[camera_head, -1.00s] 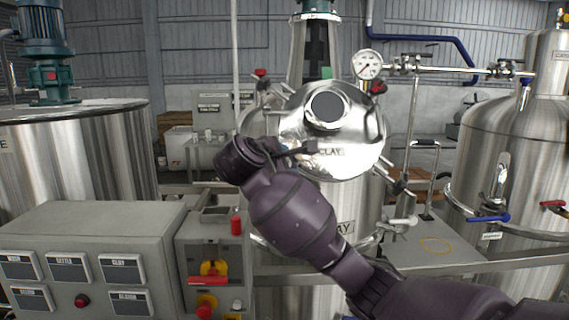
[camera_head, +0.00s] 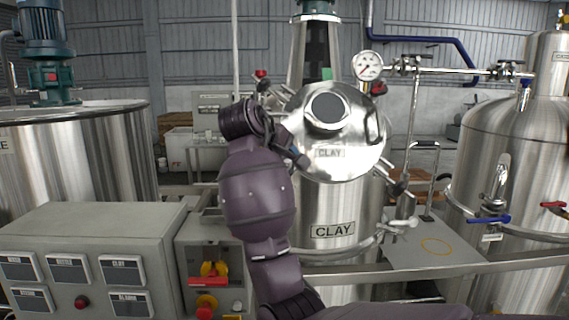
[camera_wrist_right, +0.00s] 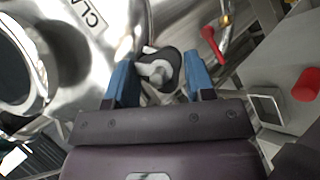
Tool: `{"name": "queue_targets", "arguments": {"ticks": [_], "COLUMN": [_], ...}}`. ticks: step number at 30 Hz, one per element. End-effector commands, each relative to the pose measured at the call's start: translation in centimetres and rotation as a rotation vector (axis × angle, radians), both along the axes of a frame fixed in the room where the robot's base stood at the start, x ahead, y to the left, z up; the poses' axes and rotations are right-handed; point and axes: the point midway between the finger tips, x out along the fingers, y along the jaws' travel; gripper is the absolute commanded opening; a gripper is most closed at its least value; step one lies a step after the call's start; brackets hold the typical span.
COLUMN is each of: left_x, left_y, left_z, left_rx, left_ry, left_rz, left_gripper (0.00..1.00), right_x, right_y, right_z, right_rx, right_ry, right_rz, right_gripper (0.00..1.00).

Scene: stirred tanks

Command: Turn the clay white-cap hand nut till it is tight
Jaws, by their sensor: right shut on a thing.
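The clay tank (camera_head: 345,205) stands in the middle of the head view, its domed lid (camera_head: 350,155) marked CLAY. The white-cap hand nut (camera_wrist_right: 158,70) shows in the right wrist view at the lid's edge, dark with a pale cap and a grey lever-like part. It sits between the two blue fingers of my right gripper (camera_wrist_right: 158,80), which is shut on it. In the head view my right gripper (camera_head: 294,152) is at the lid's left edge, and the hand and wrist hide the nut. My left gripper is not in view.
A grey control panel (camera_head: 90,245) and a box with a red handle (camera_head: 207,281) stand front left. A pressure gauge (camera_head: 368,65) and pipe are right of the lid. A rail (camera_head: 400,268) crosses in front of the tank. A red lever (camera_wrist_right: 211,43) is near the right finger.

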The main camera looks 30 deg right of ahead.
Motion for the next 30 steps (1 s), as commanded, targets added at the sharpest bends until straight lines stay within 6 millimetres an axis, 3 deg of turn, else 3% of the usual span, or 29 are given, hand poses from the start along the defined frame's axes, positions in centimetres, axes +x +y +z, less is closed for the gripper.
{"name": "queue_targets", "arguments": {"ticks": [23,24,28,30], "left_x": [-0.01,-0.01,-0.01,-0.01], "left_y": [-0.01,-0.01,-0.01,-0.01], "left_z": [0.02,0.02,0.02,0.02], "left_rx": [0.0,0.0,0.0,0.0], "left_ry": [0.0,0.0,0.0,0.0], "left_rz": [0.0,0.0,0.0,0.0], "left_gripper": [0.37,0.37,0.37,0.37], "right_x": [-0.02,-0.02,-0.02,0.0], "right_y": [-0.04,-0.04,-0.05,-0.06], "right_z": [0.01,0.02,0.04,0.05], "right_rx": [0.073,0.073,0.072,0.072], "right_ry": [-0.043,-0.043,-0.044,-0.044], "right_rz": [-0.054,-0.054,-0.053,-0.053], "right_gripper": [0.25,0.55,0.75,0.75]}}
